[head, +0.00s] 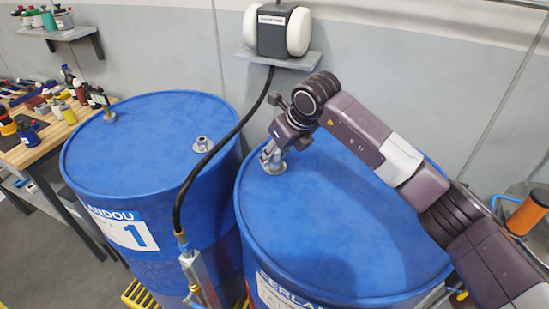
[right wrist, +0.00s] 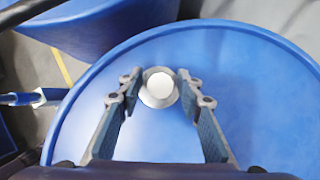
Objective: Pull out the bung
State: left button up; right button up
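A blue drum (head: 340,230) stands at the right, its round lid also filling much of the right wrist view (right wrist: 250,80). The bung (right wrist: 160,88), a pale round cap in a grey ring, sits in this lid near its left side. My right gripper (head: 271,157) points down over the bung and partly hides it in the head view. In the right wrist view its two fingers (right wrist: 159,92) stand on either side of the bung, close to the ring. They look open, without clear contact. My left gripper is not in view.
A second blue drum (head: 150,150), labelled 1, stands to the left with a fitting (head: 202,144) on its lid. A black hose (head: 235,130) hangs between the drums from a wall unit (head: 283,30). A cluttered workbench (head: 35,147) is far left.

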dwell(0.4)
dwell(0.3)
grip_shut()
dwell(0.6)
jog(key=shift+o, duration=1.3)
grip_release()
